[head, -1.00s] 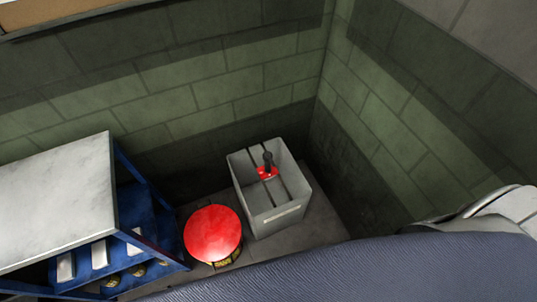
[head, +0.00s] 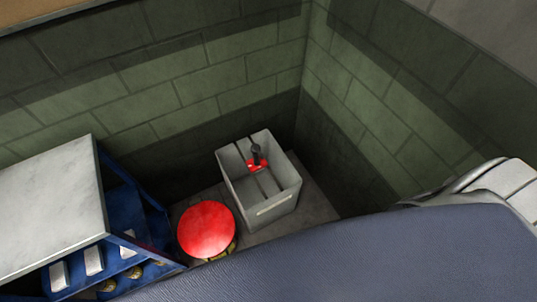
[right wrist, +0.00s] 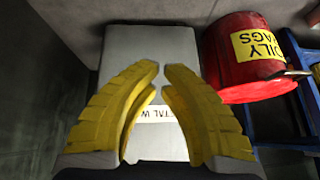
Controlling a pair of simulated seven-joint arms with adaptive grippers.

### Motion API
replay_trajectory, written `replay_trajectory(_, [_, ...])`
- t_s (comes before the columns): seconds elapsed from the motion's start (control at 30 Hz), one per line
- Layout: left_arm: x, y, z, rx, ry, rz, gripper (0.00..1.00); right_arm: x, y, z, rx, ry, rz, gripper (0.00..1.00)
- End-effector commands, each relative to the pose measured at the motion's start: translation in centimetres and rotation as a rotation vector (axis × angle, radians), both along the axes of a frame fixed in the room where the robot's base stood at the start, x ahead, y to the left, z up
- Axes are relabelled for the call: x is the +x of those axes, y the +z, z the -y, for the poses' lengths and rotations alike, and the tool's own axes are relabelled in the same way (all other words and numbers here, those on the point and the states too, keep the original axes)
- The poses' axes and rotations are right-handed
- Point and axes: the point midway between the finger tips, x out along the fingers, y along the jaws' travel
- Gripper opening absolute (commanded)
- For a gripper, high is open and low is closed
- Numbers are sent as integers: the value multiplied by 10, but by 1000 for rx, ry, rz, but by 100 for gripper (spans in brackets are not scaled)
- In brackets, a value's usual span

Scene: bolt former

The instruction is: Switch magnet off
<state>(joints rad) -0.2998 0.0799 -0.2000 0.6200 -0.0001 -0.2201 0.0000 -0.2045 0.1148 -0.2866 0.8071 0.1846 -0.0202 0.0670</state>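A small red piece with an upright black handle (head: 257,154) sits inside the grey bin (head: 274,215) in the head view. It may be the magnet, but it is too small to make out its switch state. In the right wrist view, my right gripper (right wrist: 161,67) has yellow fingers with a gap between their tips and nothing between them. The red piece is not visible there. My left gripper is in neither view.
A red lidded can (head: 206,230) stands left of the bin; its yellow label reads "OILY RAGS" in part in the right wrist view. A blue rack with a grey top (head: 50,200) is further left. Green block walls (head: 210,90) meet in a corner behind the bin.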

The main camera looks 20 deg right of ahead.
Motion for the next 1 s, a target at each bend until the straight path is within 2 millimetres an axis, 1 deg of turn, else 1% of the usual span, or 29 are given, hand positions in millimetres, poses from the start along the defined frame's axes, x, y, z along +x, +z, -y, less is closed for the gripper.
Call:
replay_trajectory(0.03, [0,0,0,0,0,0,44,32,18,-7,63,-59,76,0])
replay_trajectory(0.07, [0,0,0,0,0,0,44,51,30,-12,108,-101,121,0])
replay_trajectory(0.1, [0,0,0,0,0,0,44,74,47,-17,169,-156,181,0])
replay_trajectory(0.17, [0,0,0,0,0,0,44,107,74,-23,268,-243,269,0])
replay_trajectory(0.2, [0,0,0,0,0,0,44,127,93,-27,338,-300,324,0])
replay_trajectory(0.27, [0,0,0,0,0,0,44,153,121,-30,447,-387,403,0])
replay_trajectory(0.3, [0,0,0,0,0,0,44,168,140,-31,518,-442,451,0])
replay_trajectory(0.37, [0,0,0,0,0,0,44,187,166,-30,627,-523,518,0])
replay_trajectory(0.4, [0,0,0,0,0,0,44,197,183,-28,697,-575,558,0])
replay_trajectory(0.53, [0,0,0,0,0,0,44,219,228,-19,910,-730,667,0])
replay_trajectory(0.6, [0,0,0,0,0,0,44,225,246,-12,1011,-806,712,0])
replay_trajectory(0.7, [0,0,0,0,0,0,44,230,265,-1,1134,-900,766,0])
replay_trajectory(0.83, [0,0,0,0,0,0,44,231,279,13,1250,-993,816,0])
replay_trajectory(1.0, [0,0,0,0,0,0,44,229,284,24,1326,-1053,847,0])
